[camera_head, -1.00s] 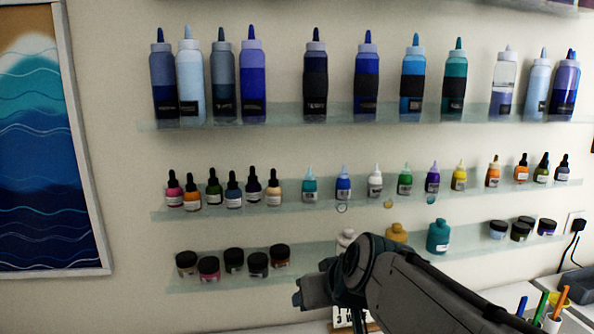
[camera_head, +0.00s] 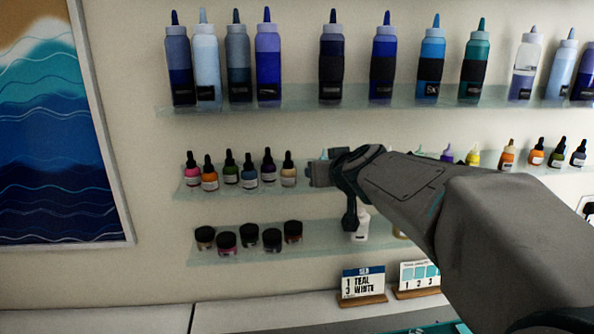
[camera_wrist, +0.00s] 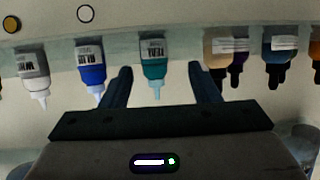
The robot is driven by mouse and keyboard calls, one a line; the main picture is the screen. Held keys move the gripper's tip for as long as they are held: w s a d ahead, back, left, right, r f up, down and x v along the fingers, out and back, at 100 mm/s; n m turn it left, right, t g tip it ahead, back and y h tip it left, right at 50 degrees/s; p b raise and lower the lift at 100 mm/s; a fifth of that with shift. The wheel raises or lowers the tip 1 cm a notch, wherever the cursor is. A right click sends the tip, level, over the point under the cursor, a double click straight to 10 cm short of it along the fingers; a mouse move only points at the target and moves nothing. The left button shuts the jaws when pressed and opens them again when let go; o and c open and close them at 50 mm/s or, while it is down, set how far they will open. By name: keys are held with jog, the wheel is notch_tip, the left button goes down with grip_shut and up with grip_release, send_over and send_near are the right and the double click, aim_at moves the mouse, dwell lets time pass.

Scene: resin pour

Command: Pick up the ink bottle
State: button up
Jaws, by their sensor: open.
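Small ink bottles stand on the middle shelf (camera_head: 225,190). Dropper bottles, such as the pink one (camera_head: 191,171) and the tan one (camera_head: 288,172), form a row at its left. My gripper (camera_head: 316,173) is at middle-shelf height, just right of the tan one, and covers part of the row. In the wrist view, which shows bottles upside down, my gripper (camera_wrist: 160,70) is open and empty. A teal nozzle bottle (camera_wrist: 154,55) appears between its fingers; I cannot tell how deep. A blue bottle (camera_wrist: 91,60) is left of the fingers, the tan one (camera_wrist: 217,50) close right.
Tall squeeze bottles (camera_head: 268,70) fill the upper shelf (camera_head: 300,100). Paint jars (camera_head: 272,240) and a white bottle (camera_head: 362,225) stand on the lower shelf.

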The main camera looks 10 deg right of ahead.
jog(key=shift+d+x, duration=0.2)
jog(key=shift+x, duration=1.15)
jog(key=shift+d+x, duration=0.15)
jog(key=shift+x, duration=1.25)
jog(key=shift+f, duration=0.1)
jog(key=shift+c, duration=0.4)
jog(key=c, duration=1)
